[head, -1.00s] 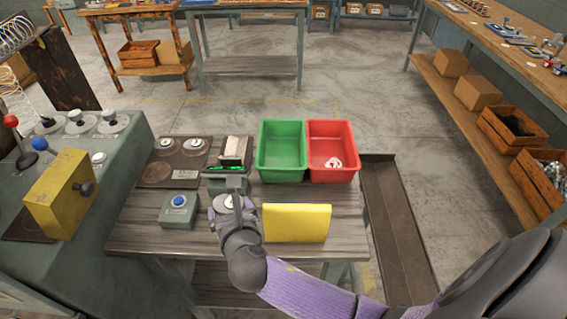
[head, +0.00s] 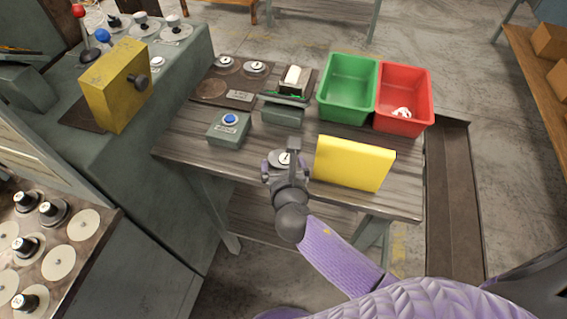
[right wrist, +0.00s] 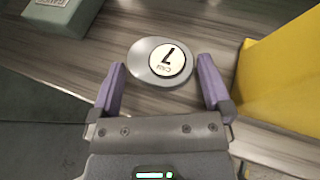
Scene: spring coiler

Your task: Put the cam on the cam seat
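The cam (head: 284,158) is a round metal disc with a white labelled face, lying flat near the front edge of the grey wooden table. In the right wrist view the cam (right wrist: 160,62) lies between and slightly ahead of my purple fingers, its label upside down. My right gripper (right wrist: 161,75) is open, with gaps between both fingers and the disc. In the head view this gripper (head: 286,168) is at the front edge of the table. I cannot tell which part is the cam seat. My left gripper is not in view.
A yellow block (head: 352,164) stands just right of the gripper. A blue-button box (head: 229,127) is to its left. Green (head: 348,88) and red (head: 403,100) bins stand behind. A brown board (head: 218,88) holds two similar discs. A green machine (head: 170,100) stands left.

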